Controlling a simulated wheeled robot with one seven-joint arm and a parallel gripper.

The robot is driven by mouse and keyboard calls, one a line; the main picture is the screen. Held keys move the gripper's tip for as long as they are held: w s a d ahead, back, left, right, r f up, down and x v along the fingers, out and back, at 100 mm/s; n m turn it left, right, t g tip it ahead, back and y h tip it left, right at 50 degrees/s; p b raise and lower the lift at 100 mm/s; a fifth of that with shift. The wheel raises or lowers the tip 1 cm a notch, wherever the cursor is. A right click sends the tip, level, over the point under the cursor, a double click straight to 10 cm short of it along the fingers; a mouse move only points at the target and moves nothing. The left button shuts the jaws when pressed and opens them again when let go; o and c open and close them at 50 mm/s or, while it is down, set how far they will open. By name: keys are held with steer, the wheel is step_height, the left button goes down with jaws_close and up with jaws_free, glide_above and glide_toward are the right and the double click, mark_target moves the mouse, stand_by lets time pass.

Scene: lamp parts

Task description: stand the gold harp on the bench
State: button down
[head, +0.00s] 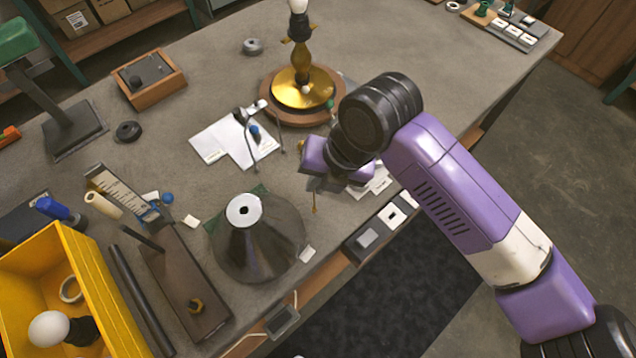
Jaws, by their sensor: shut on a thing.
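My gripper (318,184) is in the middle of the head view, above the front part of the bench (390,40). It is shut on a thin gold piece, the gold harp (314,207). Only a small lower end of the harp and a bit of gold beside the purple gripper body show; the rest is hidden by the gripper. I cannot tell whether the harp touches the bench.
A dark cone shade (255,245) stands left of my gripper. A lamp with a gold base (303,88) stands behind. A yellow bin (110,290) is at lower left. Bare bench shows at back right.

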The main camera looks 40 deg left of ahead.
steer(key=shift+f, duration=0.95)
steer(key=c, duration=1.5)
jaws_free()
steer(key=shift+f, duration=0.1)
steer(key=shift+c, duration=0.2)
steer(key=b+v, duration=0.2)
steer(key=v, duration=1)
steer(key=shift+a, duration=0.1)
